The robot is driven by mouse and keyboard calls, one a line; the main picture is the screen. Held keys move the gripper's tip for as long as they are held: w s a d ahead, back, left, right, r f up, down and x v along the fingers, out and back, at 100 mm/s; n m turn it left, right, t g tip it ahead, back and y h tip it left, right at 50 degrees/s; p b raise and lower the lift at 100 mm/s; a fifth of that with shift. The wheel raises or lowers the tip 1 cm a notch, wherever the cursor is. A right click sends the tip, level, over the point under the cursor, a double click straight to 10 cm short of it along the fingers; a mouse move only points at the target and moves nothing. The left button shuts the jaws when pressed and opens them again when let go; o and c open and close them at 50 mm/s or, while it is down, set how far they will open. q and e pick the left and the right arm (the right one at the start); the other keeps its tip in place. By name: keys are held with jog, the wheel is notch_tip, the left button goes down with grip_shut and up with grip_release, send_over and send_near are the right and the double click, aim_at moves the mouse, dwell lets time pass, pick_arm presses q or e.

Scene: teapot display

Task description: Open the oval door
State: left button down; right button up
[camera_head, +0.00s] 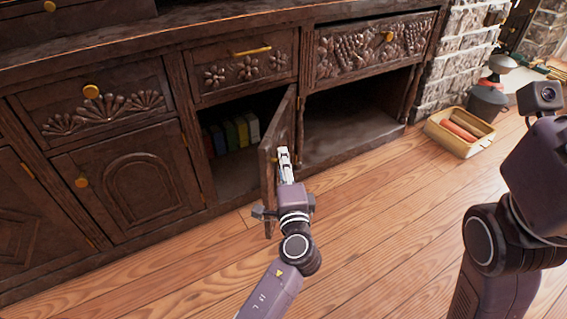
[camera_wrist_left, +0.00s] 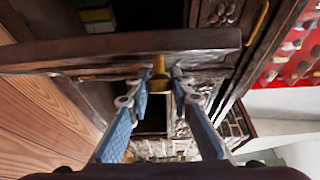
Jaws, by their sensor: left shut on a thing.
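The dark wooden cabinet door (camera_head: 268,170) stands swung well out from the cabinet and shows nearly edge-on, so its panel carving is hard to make out. In the left wrist view the door (camera_wrist_left: 110,50) crosses the picture as a long dark edge. My left gripper (camera_head: 284,160) is at the door's front face, shut on its brass knob. The knob (camera_wrist_left: 158,68) shows between the two blue-padded fingers (camera_wrist_left: 158,90) in the left wrist view. My right arm is at the right, but its gripper is out of view.
Several coloured books (camera_head: 232,135) stand inside the opened compartment. An empty open compartment (camera_head: 350,115) lies right of the door. A closed door with an arched panel (camera_head: 140,190) is at left. A tan box (camera_head: 455,148) sits on the floor by the stone wall. The wooden floor in front is clear.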

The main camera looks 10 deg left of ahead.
pick_arm(q)
jog(key=shift+a, duration=0.1)
jog(key=c, duration=1.7)
grip_release()
jog(key=shift+c, duration=0.2)
jog(key=v, duration=1.2)
jog(key=shift+f, duration=0.1)
jog(key=shift+c, duration=0.4)
